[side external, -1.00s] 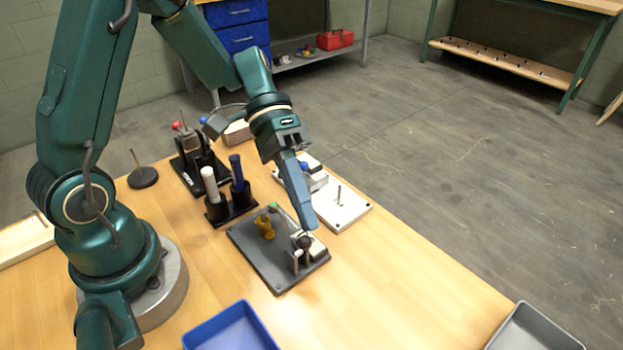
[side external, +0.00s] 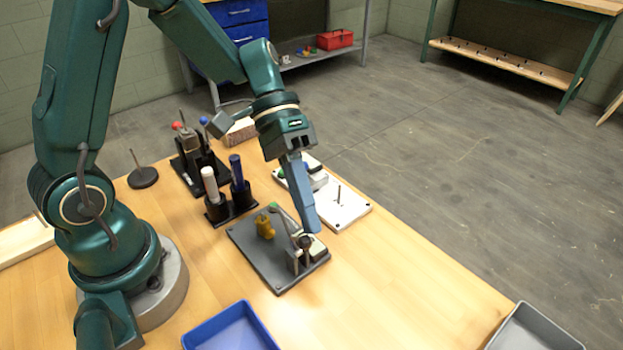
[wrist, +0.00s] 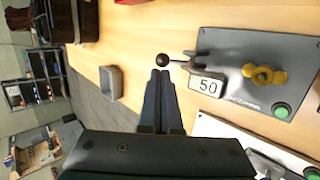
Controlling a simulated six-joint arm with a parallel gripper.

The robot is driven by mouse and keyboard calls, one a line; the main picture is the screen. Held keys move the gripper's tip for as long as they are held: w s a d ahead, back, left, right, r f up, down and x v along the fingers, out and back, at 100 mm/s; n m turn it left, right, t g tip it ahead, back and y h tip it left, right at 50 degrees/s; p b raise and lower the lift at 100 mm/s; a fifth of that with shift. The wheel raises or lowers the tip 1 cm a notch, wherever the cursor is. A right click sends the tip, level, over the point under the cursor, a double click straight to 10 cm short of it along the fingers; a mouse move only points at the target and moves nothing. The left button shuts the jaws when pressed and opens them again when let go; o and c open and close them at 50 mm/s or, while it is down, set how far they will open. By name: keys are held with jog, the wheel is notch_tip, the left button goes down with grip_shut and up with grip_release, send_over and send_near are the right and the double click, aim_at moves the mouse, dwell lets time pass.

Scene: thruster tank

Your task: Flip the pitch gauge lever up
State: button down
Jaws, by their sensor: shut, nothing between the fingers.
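A dark grey plate (side external: 262,262) on the wooden table carries a lever with a dark ball knob (wrist: 163,60). The lever arm (wrist: 182,63) runs sideways from the knob to a bracket on the plate in the wrist view. Beside it is a white label reading 50 (wrist: 206,86). The plate also has a yellow knob (side external: 265,228) and a green button (wrist: 281,110). My gripper (side external: 311,229) is shut and empty, pointing down at the lever end of the plate. In the wrist view its fingertips (wrist: 160,73) are right by the ball knob; I cannot tell whether they touch it.
A white plate (side external: 350,208) with a thin post stands behind the grey plate. A black holder (side external: 232,209) with a white and a blue cylinder stands to its left. A blue tray (side external: 217,327) and a grey tray (side external: 533,330) lie near the front. The table to the right is clear.

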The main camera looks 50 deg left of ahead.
jog(key=shift+d+y, duration=0.25)
jog(key=shift+y, duration=0.05)
jog(key=shift+d+f+y, duration=0.3)
jog(key=shift+d+y, duration=0.45)
jog(key=shift+d, duration=0.2)
jog(key=shift+d+f+y, duration=0.3)
jog(key=shift+d+y, duration=0.45)
jog(key=shift+d, duration=0.2)
jog(key=shift+d+f, duration=0.1)
jog(key=shift+a, duration=0.2)
